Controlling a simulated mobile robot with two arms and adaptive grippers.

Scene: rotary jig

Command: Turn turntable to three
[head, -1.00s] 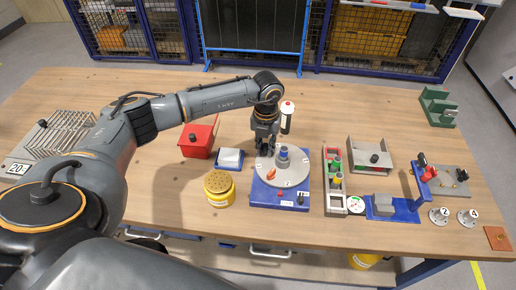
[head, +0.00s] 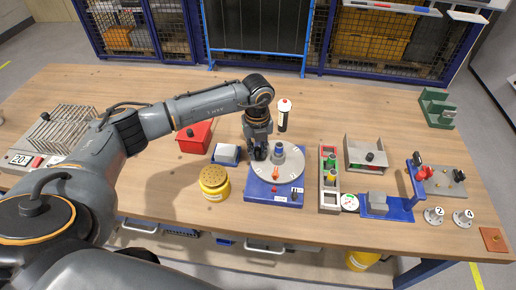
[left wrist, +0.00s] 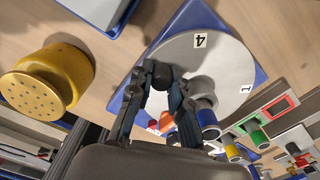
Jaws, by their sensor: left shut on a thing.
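The turntable is a light grey disc (head: 291,162) on a blue base (head: 262,196). A blue-grey post and an orange piece (head: 275,174) stand on the disc. The disc (left wrist: 225,60) also shows in the left wrist view, with labels 4 and 1 visible. My left gripper (head: 258,155) reaches down at the disc's left edge. In the left wrist view its fingers (left wrist: 162,100) are closed on a dark knob (left wrist: 162,74) on the disc. The fingers hide much of the knob. Label 3 cannot be read. My right gripper is not in view.
A yellow perforated can (head: 214,182) and a blue tray with a white block (head: 227,153) stand close on the left. A tray of coloured cylinders (head: 329,180) stands on the right. The table's front strip is clear.

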